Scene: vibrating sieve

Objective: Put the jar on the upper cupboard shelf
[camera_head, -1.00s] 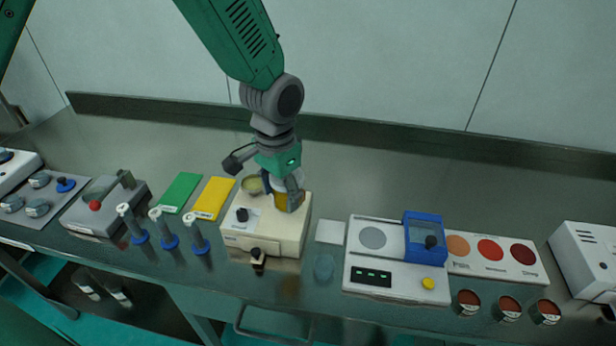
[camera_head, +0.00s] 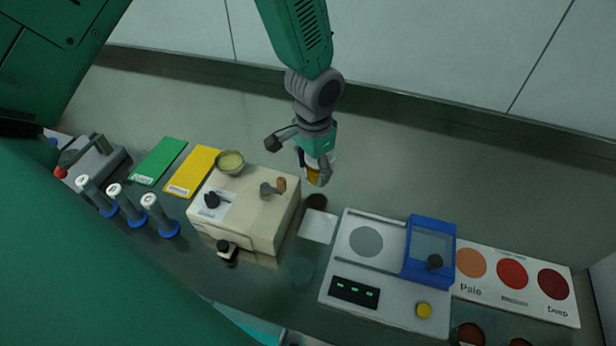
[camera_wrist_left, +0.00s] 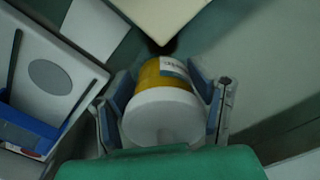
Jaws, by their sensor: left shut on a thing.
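The jar (camera_head: 313,176) has amber sides, a pale label and a white end. My left gripper (camera_head: 322,170) is shut around it, just behind and right of the cream machine. In the left wrist view the jar (camera_wrist_left: 165,95) sits between both fingers (camera_wrist_left: 162,108), its white end towards the camera. It appears to be held above the bench, with a dark round patch below it. I cannot make out the upper cupboard shelf in these views. My right gripper is not in view.
The cream machine (camera_head: 245,218) with a small bowl (camera_head: 230,162) stands beside the jar. A white device with a blue cover (camera_head: 432,250) and a colour card (camera_head: 555,300) are to the right. Yellow (camera_head: 194,171) and green cards lie left. The rear bench is clear.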

